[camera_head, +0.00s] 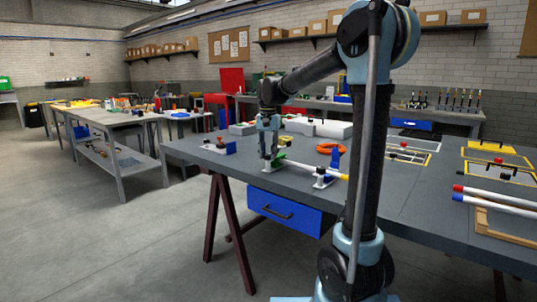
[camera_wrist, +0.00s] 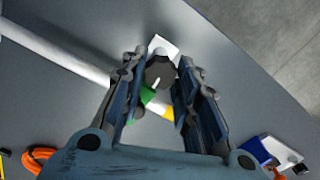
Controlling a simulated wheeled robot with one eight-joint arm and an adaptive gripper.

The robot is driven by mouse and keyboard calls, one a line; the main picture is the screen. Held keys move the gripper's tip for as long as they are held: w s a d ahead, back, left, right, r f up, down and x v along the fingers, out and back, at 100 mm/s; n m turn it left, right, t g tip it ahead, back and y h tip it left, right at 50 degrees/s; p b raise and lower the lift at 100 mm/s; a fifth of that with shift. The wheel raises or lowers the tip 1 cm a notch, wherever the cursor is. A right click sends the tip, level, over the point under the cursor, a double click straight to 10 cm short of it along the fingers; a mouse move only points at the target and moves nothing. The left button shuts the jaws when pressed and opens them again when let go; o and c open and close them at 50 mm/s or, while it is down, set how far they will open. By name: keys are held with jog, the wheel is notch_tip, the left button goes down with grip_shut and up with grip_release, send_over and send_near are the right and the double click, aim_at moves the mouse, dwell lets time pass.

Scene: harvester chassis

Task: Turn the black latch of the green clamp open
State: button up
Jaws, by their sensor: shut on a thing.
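The green clamp (camera_head: 280,158) stands near the front edge of the grey table, at the left end of a white rod (camera_head: 303,168). In the wrist view, part of the green clamp (camera_wrist: 147,95) shows between my fingers, with a white base plate (camera_wrist: 163,45) beyond and a small yellow part beside it. The black latch (camera_wrist: 160,72) is a dark rounded piece between my fingertips. My gripper (camera_head: 268,155) points down at the clamp; in the wrist view, my gripper (camera_wrist: 161,66) is shut on the latch. The latch's exact angle is hard to tell.
A blue block with small parts (camera_head: 221,147) sits left of the clamp. A blue drawer (camera_head: 285,207) hangs below the table edge. White cases (camera_head: 318,128) lie behind.

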jog(key=n, duration=0.8)
jog(key=shift+n, duration=0.4)
jog(key=n, duration=0.4)
jog(key=shift+d+n, duration=0.1)
jog(key=shift+n, duration=1.9)
jog(key=o, duration=1.1)
jog(key=shift+c, duration=0.2)
